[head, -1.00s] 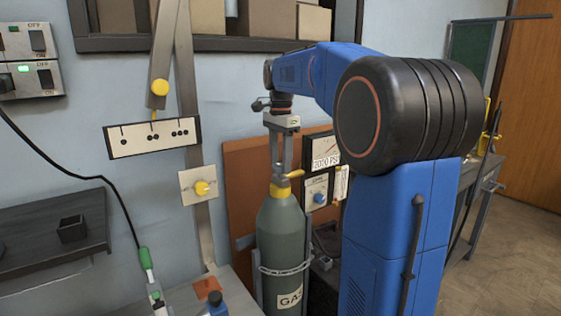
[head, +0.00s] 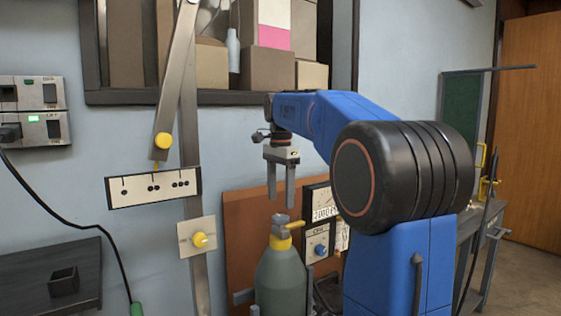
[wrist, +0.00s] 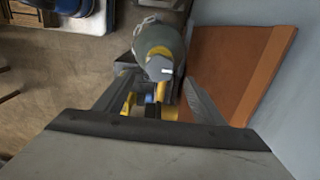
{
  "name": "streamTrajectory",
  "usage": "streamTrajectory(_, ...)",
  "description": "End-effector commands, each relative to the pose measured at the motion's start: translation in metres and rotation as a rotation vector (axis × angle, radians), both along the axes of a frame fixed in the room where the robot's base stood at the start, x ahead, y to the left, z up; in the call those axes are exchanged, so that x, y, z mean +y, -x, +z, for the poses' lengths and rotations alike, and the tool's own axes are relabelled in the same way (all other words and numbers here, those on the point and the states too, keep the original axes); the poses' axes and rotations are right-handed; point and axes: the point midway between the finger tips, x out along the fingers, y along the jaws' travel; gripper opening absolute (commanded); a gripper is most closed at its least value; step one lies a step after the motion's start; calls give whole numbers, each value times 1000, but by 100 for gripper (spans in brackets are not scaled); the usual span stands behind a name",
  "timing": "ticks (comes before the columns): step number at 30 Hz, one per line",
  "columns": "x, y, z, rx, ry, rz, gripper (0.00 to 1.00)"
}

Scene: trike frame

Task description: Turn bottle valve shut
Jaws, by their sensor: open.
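The grey-green gas bottle (head: 284,283) stands against the wall board. Its valve, a grey top with a yellow collar and a yellow lever (head: 293,225), points to the right in the head view. My gripper (head: 281,206) is open and empty, pointing down just above the valve, with a small gap below the fingertips. In the wrist view the bottle (wrist: 157,38) and its grey valve top (wrist: 160,68) lie beyond the open fingers. The bottle's lower part is out of the head view.
A gauge panel (head: 320,212) with a blue knob (head: 320,249) is close to the right of the bottle. A brown board (head: 240,235) backs it. A yellow knob (head: 201,240) and a metal lever (head: 171,90) are on the wall at left. A loaded shelf (head: 220,97) runs above.

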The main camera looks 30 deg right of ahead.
Motion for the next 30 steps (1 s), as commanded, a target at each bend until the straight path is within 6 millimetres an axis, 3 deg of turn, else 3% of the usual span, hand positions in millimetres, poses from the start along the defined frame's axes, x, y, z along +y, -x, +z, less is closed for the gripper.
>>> streamTrajectory(9,0,-1,65,-2,1,0,63)
streamTrajectory(15,0,-1,98,-2,1,0,63)
streamTrajectory(21,0,0,115,-1,0,0,63)
streamTrajectory(30,0,0,118,0,0,0,63)
